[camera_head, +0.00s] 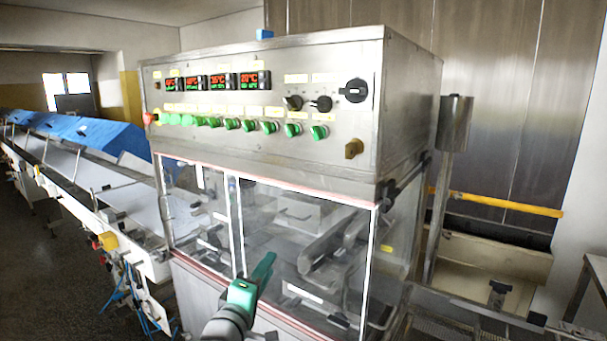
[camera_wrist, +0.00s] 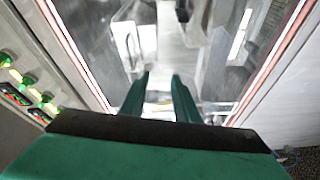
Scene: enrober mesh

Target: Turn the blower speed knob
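The steel control box carries two small black knobs (camera_head: 293,103) (camera_head: 321,104), a larger black rotary switch (camera_head: 354,90) at the upper right, and a brass-coloured knob (camera_head: 353,148) at the lower right. The labels are too small to read, so I cannot tell which is the blower speed knob. My green gripper (camera_head: 267,262) is below the panel, in front of the clear enclosure, apart from all the knobs. In the wrist view its two fingers (camera_wrist: 162,80) stand apart with nothing between them.
Green buttons (camera_head: 231,124) run in a row beside a red button (camera_head: 149,118), under red digital displays (camera_head: 218,81). Clear panels (camera_head: 300,240) of the enclosure stand close behind my gripper. A conveyor (camera_head: 90,180) with blue covers lies left. A yellow bar (camera_head: 500,203) is at right.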

